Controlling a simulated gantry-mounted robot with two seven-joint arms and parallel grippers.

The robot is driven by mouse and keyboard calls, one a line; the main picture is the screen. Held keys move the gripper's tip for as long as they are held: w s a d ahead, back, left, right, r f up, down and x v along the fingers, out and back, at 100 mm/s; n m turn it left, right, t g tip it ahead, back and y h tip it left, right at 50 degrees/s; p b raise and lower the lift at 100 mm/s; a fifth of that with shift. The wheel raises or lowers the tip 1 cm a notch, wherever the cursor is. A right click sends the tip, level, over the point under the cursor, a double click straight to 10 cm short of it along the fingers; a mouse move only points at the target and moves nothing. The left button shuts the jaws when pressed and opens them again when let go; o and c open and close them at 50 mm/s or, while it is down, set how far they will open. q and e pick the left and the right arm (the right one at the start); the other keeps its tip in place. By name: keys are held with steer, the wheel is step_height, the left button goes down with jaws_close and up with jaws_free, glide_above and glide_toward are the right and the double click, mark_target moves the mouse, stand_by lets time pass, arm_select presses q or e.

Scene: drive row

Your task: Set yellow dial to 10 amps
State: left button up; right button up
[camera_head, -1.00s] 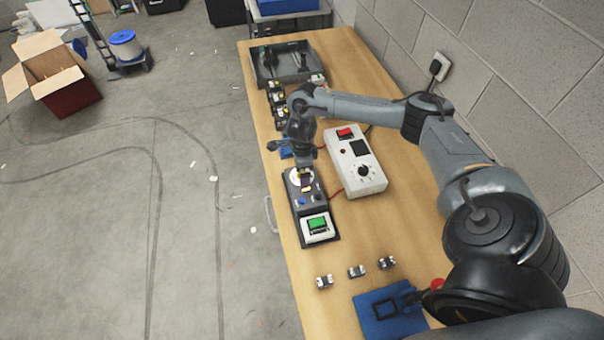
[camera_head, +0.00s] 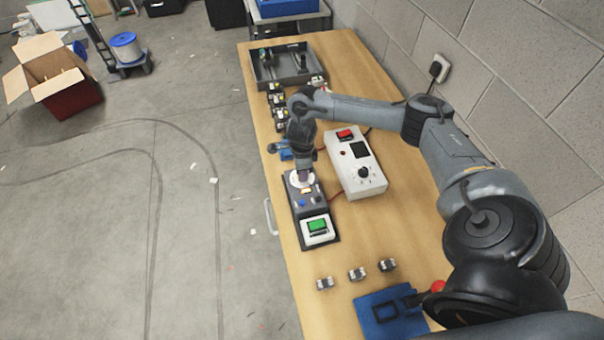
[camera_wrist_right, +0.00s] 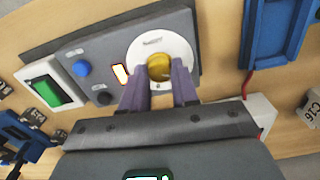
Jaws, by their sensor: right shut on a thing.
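The yellow dial (camera_wrist_right: 159,68) sits on a white round scale plate (camera_wrist_right: 178,48) on a dark grey control box (camera_wrist_right: 107,48). My right gripper (camera_wrist_right: 160,76) is shut on the yellow dial, a finger on each side of it. In the head view my right gripper (camera_head: 305,176) is over the far part of the control box (camera_head: 314,218) and hides the dial. The scale marks are too small to read, so I cannot tell the dial's setting. The box also has a green screen (camera_head: 318,225), a blue button (camera_wrist_right: 81,68) and a lit orange label (camera_wrist_right: 120,74). My left gripper is out of view.
A white power unit (camera_head: 354,165) with a black knob stands right of the box. Several small modules (camera_head: 357,273) lie near a blue fixture (camera_head: 388,312). A grey tray (camera_head: 290,67) is at the far end. The wall borders the table's right side.

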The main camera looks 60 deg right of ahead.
steer(key=m+p, duration=0.2)
steer(key=m, duration=0.1)
steer(key=shift+r+p, duration=0.2)
steer(key=shift+p, duration=0.15)
steer(key=m+p, duration=0.2)
steer(key=m, duration=0.1)
steer(key=m+p, duration=0.2)
steer(key=m, duration=0.2)
steer(key=shift+p, duration=0.3)
steer(key=m+p, duration=0.3)
steer(key=m, duration=0.2)
steer(key=m+p, duration=0.3)
steer(key=m, duration=0.2)
steer(key=shift+p, duration=0.3)
steer(key=o, duration=0.6)
steer(key=shift+f+b, duration=0.2)
steer(key=shift+b, duration=0.1)
steer(key=shift+c, duration=0.2)
steer(key=o, duration=1.1)
